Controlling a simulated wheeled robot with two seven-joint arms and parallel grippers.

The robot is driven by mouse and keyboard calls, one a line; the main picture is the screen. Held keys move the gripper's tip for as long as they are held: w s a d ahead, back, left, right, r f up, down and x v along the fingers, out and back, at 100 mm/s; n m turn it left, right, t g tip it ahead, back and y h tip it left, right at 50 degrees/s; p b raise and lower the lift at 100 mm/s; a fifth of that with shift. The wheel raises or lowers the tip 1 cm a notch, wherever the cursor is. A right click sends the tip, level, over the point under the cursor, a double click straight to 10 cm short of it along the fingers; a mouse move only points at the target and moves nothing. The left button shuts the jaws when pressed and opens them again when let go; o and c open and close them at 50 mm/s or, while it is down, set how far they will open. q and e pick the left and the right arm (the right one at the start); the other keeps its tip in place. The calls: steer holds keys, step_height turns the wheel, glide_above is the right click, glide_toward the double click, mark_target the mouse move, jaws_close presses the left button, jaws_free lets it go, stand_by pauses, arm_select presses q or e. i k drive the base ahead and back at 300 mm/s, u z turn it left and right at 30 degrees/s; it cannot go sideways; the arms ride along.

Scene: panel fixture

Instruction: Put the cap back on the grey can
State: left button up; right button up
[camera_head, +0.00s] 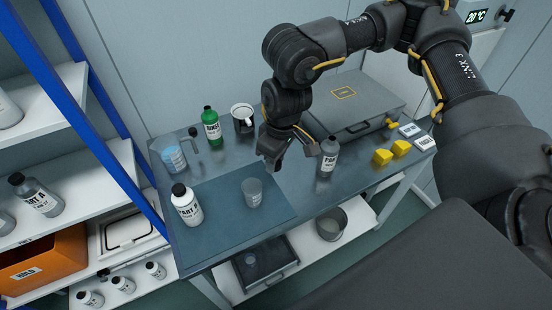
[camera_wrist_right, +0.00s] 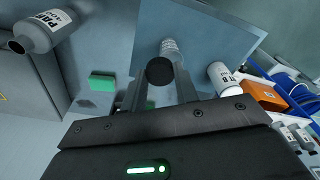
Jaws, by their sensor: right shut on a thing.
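The grey can (camera_head: 328,157) stands upright on the bench just right of my right gripper (camera_head: 277,163) in the head view. Its neck is bare, and the open mouth shows in the right wrist view, where the can (camera_wrist_right: 38,32) is at the upper left. My right gripper (camera_wrist_right: 160,88) is shut on a round black cap (camera_wrist_right: 160,71). It holds the cap above the bench, apart from the can. In the head view the cap is hard to tell from the dark fingers. My left gripper is not in view.
A clear cup (camera_head: 253,193) and a white black-capped bottle (camera_head: 186,205) stand on the blue mat (camera_head: 225,232). A green bottle (camera_head: 211,126) and a mug (camera_head: 243,119) stand behind. A grey case (camera_head: 352,105) and yellow blocks (camera_head: 391,152) lie right. A green block (camera_wrist_right: 102,82) lies near the case.

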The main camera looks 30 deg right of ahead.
mark_target(329, 147)
steer(key=u, duration=3.1)
steer(key=k, duration=2)
steer(key=z, duration=2.55)
